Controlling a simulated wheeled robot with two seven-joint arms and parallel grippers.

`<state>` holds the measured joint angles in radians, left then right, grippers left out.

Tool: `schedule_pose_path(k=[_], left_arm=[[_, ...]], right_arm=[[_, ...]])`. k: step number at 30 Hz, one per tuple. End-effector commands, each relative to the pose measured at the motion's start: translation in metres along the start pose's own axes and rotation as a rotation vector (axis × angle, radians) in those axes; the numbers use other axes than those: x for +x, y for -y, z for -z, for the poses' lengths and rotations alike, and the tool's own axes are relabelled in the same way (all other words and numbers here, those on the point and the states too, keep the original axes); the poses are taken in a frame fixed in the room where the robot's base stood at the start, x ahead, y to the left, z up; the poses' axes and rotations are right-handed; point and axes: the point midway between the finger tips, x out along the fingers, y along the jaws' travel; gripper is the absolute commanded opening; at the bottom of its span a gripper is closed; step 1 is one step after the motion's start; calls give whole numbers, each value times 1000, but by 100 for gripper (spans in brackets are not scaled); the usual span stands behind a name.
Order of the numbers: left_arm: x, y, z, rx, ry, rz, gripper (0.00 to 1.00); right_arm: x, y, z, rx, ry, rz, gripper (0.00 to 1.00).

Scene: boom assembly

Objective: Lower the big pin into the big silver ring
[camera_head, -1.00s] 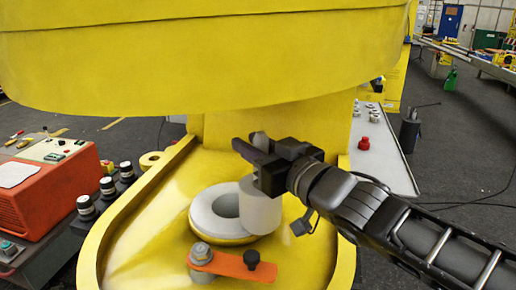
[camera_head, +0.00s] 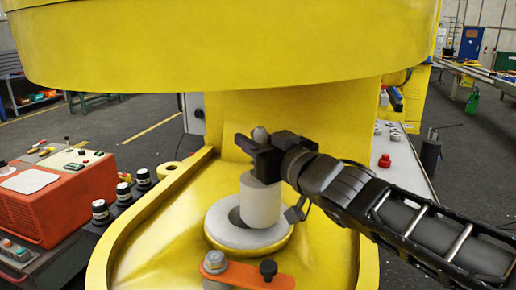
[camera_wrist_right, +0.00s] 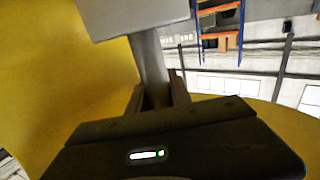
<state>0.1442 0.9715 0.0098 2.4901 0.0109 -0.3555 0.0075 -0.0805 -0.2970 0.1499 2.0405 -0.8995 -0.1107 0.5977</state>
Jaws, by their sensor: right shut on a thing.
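The big pin (camera_head: 260,203) is a pale grey upright cylinder with a narrower neck. My right gripper (camera_head: 258,147) is shut on the neck, and a small rounded top shows above the fingers. The big silver ring (camera_head: 219,226) lies on a yellow boss, its dark hole partly visible left of the pin. The pin's lower end overlaps the hole; I cannot tell whether it has entered. In the right wrist view the neck (camera_wrist_right: 151,62) stands between the fingers, with the wider body (camera_wrist_right: 135,14) at the top edge. My left gripper is out of view.
An orange bar (camera_head: 245,275) with a silver bolt (camera_head: 215,262) and a black knob (camera_head: 268,269) sits in front of the ring. A large yellow body (camera_head: 220,45) overhangs behind. A red box (camera_head: 55,200) stands at the left.

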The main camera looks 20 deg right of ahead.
Motion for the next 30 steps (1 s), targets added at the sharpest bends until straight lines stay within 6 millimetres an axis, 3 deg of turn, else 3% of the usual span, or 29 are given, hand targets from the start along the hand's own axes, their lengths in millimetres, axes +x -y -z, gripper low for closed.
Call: schedule_pose_path(k=[23, 30], left_arm=[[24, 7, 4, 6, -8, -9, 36], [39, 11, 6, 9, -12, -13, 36]], right_arm=[[49, 1, 1, 0, -9, 2, 0], [48, 1, -16, -1, -9, 2, 0]])
